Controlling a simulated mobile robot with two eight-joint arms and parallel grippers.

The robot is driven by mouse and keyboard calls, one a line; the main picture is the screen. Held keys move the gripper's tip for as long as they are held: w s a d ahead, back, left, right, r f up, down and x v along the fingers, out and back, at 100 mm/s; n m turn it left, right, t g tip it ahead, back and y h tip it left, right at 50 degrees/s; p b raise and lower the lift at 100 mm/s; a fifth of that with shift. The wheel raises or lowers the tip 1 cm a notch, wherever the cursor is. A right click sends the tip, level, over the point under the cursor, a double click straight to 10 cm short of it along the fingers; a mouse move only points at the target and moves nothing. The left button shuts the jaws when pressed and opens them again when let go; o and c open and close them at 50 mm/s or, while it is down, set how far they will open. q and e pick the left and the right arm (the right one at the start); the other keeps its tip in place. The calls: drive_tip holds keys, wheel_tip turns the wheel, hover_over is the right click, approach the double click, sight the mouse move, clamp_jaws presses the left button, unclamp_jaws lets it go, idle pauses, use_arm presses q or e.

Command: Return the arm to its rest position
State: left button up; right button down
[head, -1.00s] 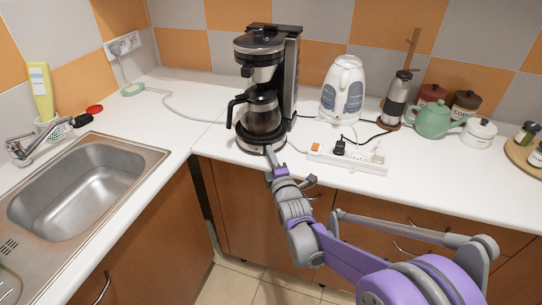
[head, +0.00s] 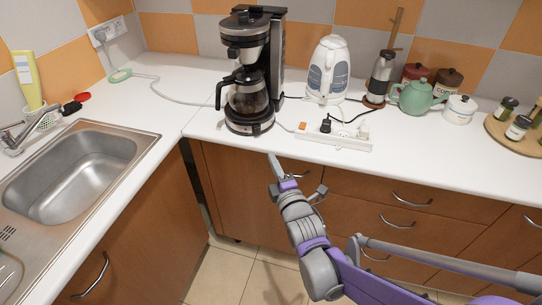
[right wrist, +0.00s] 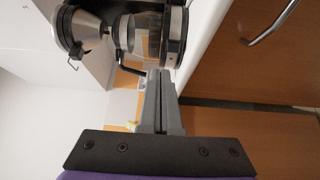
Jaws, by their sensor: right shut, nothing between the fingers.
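My right arm comes in from the lower right in the head view. Its gripper (head: 273,160) is just in front of the counter edge, below the coffee maker (head: 249,65), and apart from it. In the right wrist view the two grey fingers (right wrist: 161,85) lie together with nothing between them. The coffee maker, with its glass carafe (head: 248,98), stands upright on the counter and shows at the top of the right wrist view (right wrist: 174,40). My left gripper is not in view.
A power strip (head: 335,141) with plugs and cables lies right of the coffee maker. A white kettle (head: 327,70), a green teapot (head: 416,97) and jars stand behind. A sink (head: 75,170) is at the left. Drawers with handles (head: 411,201) are below the counter. Floor shows below.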

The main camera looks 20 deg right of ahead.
idle(0.4)
drive_tip(key=s+f+m+g+p, duration=0.3)
drive_tip(key=s+m+g+p, duration=0.6)
drive_tip(key=s+m, duration=0.9)
drive_tip(key=s+g, duration=0.3)
drive_tip(key=s, duration=0.5)
drive_tip(key=shift+a+g+p, duration=0.15)
drive_tip(key=shift+g+p, duration=0.15)
drive_tip(key=shift+g, duration=0.1)
